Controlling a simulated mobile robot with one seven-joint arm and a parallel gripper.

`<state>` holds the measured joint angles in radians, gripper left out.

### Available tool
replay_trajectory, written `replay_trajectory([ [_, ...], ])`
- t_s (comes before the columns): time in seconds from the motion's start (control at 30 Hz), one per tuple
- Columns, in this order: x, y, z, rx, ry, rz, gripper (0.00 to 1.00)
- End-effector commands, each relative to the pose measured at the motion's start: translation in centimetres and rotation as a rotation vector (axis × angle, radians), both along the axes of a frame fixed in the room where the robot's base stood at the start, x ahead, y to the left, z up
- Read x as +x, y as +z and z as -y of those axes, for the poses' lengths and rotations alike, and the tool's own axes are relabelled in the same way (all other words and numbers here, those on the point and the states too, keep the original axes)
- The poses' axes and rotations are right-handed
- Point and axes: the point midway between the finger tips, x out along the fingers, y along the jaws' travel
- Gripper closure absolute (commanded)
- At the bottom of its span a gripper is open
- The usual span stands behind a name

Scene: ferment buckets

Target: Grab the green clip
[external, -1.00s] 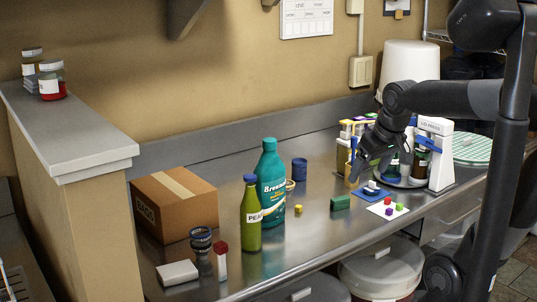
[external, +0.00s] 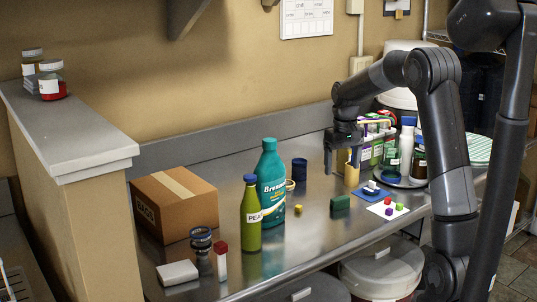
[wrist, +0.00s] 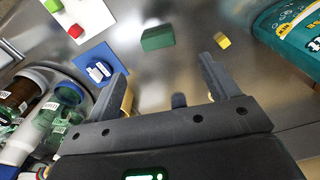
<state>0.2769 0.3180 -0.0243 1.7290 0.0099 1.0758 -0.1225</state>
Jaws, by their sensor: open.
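No thing is plainly a clip. Green candidates are a small bright green cube (external: 399,206) on a white card and a dark green block (external: 340,202) on the counter. In the wrist view the green cube (wrist: 53,5) is at the top left edge, and the dark green block (wrist: 157,37) lies ahead of my fingers. My gripper (external: 342,168) is open, pointing down above the counter, behind the block and apart from it. In the wrist view my gripper (wrist: 165,80) shows nothing held between its fingertips.
A blue mat (external: 361,192) lies right of the block. A tan cylinder (external: 351,173) stands close beside my gripper. Bottles crowd a round tray (external: 400,182) at right. A teal bottle (external: 269,180) and a yellow cube (external: 298,209) are left.

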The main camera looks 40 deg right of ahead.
Motion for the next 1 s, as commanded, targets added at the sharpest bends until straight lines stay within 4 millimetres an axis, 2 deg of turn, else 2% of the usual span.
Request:
replay_trajectory([
  [0.2, 0.9, -1.9, 1.0, 0.006, -0.007, -0.02, 0.2],
  [0.43, 0.8, -5.5, 1.0, 0.005, -0.007, -0.021, 0.2],
  [0.67, 0.7, -7.3, 0.9, 0.005, -0.007, -0.02, 0.2],
  [1.0, 0.4, -11.8, 0.5, 0.005, -0.006, -0.019, 0.2],
])
